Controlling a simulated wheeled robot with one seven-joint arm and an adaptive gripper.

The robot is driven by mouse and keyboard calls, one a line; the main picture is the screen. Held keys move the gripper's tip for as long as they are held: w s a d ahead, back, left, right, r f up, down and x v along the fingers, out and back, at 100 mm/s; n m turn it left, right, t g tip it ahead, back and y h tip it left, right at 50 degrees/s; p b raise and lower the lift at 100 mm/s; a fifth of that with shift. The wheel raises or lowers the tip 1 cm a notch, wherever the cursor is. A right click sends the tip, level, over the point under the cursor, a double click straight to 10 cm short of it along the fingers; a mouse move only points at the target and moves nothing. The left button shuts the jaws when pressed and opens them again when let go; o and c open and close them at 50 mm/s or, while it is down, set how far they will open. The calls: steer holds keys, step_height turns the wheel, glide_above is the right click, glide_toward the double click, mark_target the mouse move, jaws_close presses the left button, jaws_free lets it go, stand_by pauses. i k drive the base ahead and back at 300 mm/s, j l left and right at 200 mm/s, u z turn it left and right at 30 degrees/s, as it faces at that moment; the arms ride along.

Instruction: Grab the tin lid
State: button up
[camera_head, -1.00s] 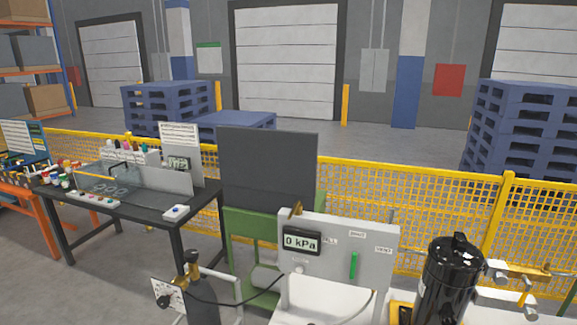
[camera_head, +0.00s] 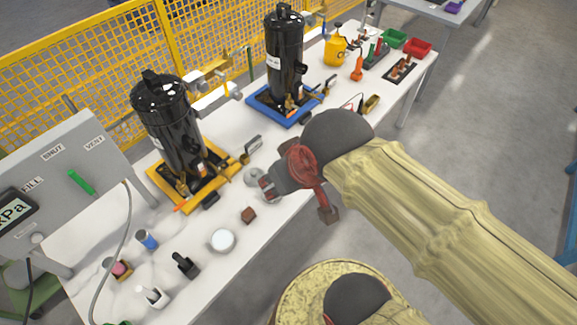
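A round white disc-like top (camera_head: 222,240), perhaps the tin lid, sits on the white table near its front edge. A grey round piece (camera_head: 254,177) lies farther back, beside my gripper, and could also be a lid; I cannot tell which is the tin lid. My gripper (camera_head: 265,188) is above the table's front edge, to the right of and behind the white disc and apart from it. Its fingers are small and partly hidden by red and dark parts, so their opening is unclear.
Black compressors stand on a yellow tray (camera_head: 163,190) and a blue tray (camera_head: 259,101). A small brown block (camera_head: 248,214), a blue cylinder (camera_head: 147,240) and a black fitting (camera_head: 185,264) are near the white disc. The gauge panel (camera_head: 70,170) stands left. Floor at right is clear.

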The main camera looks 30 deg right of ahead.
mark_target(251, 176)
steer(key=z, duration=0.2)
steer(key=k+l+z, duration=0.25)
steer(key=z, duration=0.2)
steer(key=k+l+z, duration=0.3)
steer(key=z, duration=0.15)
